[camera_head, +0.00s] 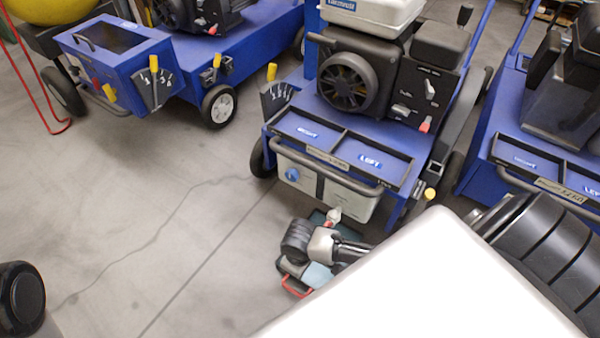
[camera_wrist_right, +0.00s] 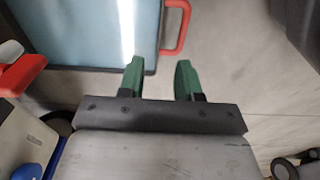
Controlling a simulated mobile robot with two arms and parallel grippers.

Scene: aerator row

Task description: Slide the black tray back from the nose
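The black tray (camera_head: 352,131) sits on the nose of the blue aerator (camera_head: 436,145) in the middle of the head view. It is a shallow frame with two sections, labelled RIGHT and LEFT, and no loose items show in it. In the head view my own arm mostly hides this gripper. My left gripper is not in view.
The teal case (camera_wrist_right: 95,30) lies on the floor before the aerator; its red handle also shows in the head view (camera_head: 296,288). Similar blue aerators stand left (camera_head: 130,62) and right (camera_head: 490,170). The floor (camera_head: 130,220) at left is open.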

